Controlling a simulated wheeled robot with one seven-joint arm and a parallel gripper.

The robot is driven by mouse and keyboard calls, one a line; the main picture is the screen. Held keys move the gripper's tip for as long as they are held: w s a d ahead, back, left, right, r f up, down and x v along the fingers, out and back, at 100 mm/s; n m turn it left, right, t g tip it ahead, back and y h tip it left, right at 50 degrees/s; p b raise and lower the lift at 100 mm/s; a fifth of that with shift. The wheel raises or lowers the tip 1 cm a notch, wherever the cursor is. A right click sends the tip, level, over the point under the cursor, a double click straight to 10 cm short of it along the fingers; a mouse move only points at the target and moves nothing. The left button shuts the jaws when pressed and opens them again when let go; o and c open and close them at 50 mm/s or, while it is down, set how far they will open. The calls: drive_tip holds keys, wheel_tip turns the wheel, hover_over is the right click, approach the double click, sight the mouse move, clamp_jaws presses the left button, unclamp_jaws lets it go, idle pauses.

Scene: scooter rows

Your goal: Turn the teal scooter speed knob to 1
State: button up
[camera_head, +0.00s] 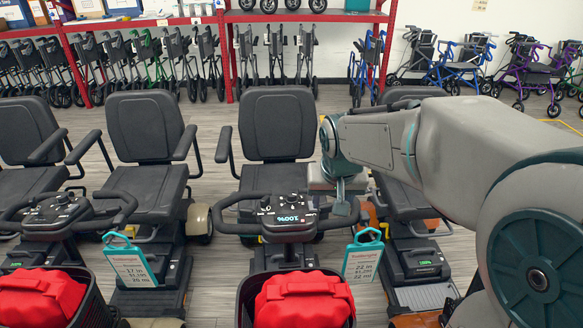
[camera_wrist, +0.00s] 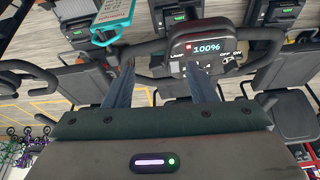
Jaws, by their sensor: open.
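The middle scooter's control console (camera_head: 288,222) faces me, with a screen reading 100% and a looped black handlebar. My gripper (camera_head: 340,200) points down just right of this console, apart from it as far as I can tell. In the wrist view my gripper (camera_wrist: 160,82) is open with nothing between its two fingers. A left scooter console (camera_head: 55,213) also shows. I cannot tell which scooter is teal.
Red bags (camera_head: 302,300) fill the black front baskets. Teal-framed tags (camera_head: 364,258) hang beside the scooters. Black seats (camera_head: 277,125) stand behind the consoles. Walkers line a red rack (camera_head: 305,17) at the back. My arm covers the right side.

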drive_tip(key=p, duration=0.2)
approach(292, 194)
drive_tip(key=shift+t, duration=0.5)
drive_tip(key=x, duration=0.2)
drive_tip(key=p+x, duration=0.1)
drive_tip(key=x, duration=0.2)
drive_tip(key=s+p+x, duration=0.1)
drive_tip(key=x, duration=0.2)
drive_tip(key=shift+w+f, duration=0.15)
drive_tip(key=shift+f, duration=0.2)
drive_tip(key=c, duration=1)
